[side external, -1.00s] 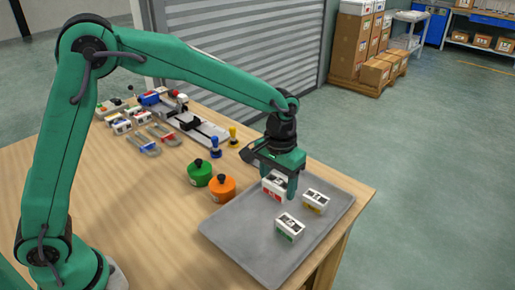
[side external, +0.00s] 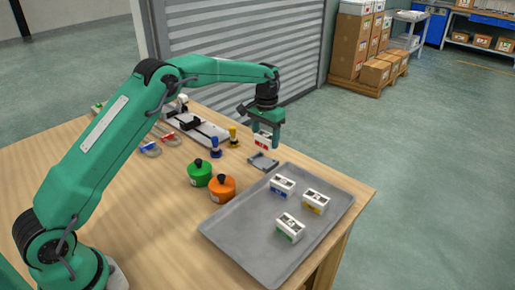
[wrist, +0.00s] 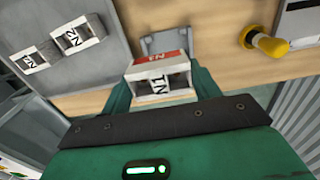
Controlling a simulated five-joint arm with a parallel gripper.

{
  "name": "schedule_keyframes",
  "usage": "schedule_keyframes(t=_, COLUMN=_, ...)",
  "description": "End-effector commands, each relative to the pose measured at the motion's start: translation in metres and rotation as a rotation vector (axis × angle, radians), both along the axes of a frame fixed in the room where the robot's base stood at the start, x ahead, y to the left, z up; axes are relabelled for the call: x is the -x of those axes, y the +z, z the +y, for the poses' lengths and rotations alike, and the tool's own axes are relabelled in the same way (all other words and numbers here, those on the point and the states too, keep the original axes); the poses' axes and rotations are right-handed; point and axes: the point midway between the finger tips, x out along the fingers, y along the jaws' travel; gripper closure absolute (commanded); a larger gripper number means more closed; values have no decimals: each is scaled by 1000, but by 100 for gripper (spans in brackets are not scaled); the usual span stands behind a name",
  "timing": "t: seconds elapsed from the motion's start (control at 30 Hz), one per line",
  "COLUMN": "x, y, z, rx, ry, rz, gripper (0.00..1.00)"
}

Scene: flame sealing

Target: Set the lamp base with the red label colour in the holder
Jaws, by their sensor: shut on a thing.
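The lamp base with the red label (side external: 263,142), a white block, is between the fingers of my gripper (side external: 267,138), which is shut on it. In the wrist view this lamp base (wrist: 158,76) shows its red strip and an "N1" marking. The holder (side external: 262,161), a small grey square fixture, lies on the table beside the tray. My gripper holds the block above the table close to the holder, apart from it in the side view. The holder (wrist: 165,42) shows just beyond the block in the wrist view, partly hidden by it.
The grey tray (side external: 240,236) bears lamp bases with blue (side external: 282,186), yellow (side external: 316,202) and green (side external: 290,228) labels. A green pot (side external: 199,174) and an orange pot (side external: 222,188) stand left of it. Blue (side external: 215,148) and yellow (side external: 233,136) handled tools stand near the holder.

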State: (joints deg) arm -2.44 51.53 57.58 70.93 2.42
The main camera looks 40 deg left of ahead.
Motion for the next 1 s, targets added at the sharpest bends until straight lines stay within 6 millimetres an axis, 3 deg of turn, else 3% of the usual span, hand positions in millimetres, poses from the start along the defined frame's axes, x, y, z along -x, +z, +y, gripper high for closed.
schedule_keyframes(t=0.2, x=-6, y=-3, z=14, rx=0, ry=0, rz=-1, gripper=62)
schedule_keyframes(t=0.57, x=-6, y=-6, z=14, rx=0, ry=0, rz=0, gripper=62)
schedule_keyframes(t=1.0, x=-5, y=-25, z=14, rx=0, ry=0, rz=1, gripper=62)
